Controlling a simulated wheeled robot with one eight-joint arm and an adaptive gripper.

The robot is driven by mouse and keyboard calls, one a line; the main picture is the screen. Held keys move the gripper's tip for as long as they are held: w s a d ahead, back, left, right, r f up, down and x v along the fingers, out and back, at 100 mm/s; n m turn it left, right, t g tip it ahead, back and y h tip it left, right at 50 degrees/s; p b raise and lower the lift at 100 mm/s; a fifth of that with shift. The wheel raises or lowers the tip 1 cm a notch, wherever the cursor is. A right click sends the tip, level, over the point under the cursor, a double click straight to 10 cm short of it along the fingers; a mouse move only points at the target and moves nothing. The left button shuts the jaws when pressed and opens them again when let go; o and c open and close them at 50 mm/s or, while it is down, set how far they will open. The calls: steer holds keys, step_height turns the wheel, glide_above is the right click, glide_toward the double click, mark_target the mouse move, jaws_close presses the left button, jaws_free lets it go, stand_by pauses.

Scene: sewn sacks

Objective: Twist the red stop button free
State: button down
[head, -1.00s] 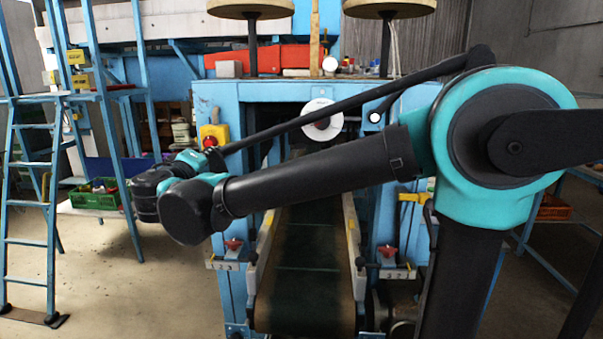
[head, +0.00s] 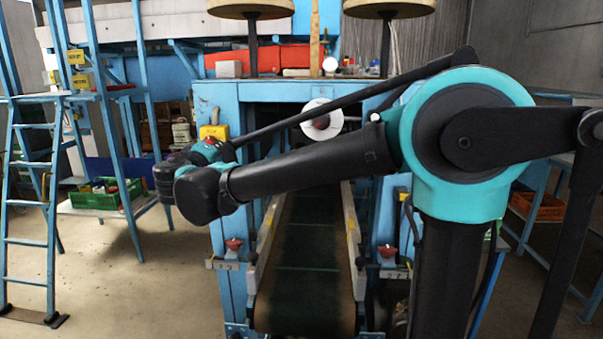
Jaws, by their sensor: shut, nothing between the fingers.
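The yellow box (head: 214,131) of the stop button is on the machine's blue frame, at the upper left of the conveyor. Only a small bit of the red stop button (head: 209,142) seems to show, just above the teal wrist part of my arm. The rest of the button is hidden behind that wrist. My arm reaches across from the right, and its wrist is in front of and just below the box in the picture. My gripper's fingers cannot be made out; they are hidden behind the wrist and forearm. Whether anything touches the button cannot be seen.
A conveyor belt (head: 302,270) runs toward me between side rails. Red knobs (head: 233,243) sit on brackets beside it. A white reel (head: 318,117) is behind my forearm. A blue ladder (head: 27,200) and a green crate (head: 105,194) stand at left.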

steer(key=shift+a+f, duration=0.75)
steer(key=shift+f, duration=0.3)
stand_by(1.0)
steer(key=shift+d+f, duration=0.1)
steer(key=shift+f, duration=0.05)
steer(key=s, duration=0.6)
steer(key=shift+f, duration=0.2)
stand_by(0.5)
steer(key=w+r+m, duration=0.1)
steer(key=w+m, duration=0.5)
steer(key=shift+d, duration=0.25)
stand_by(0.6)
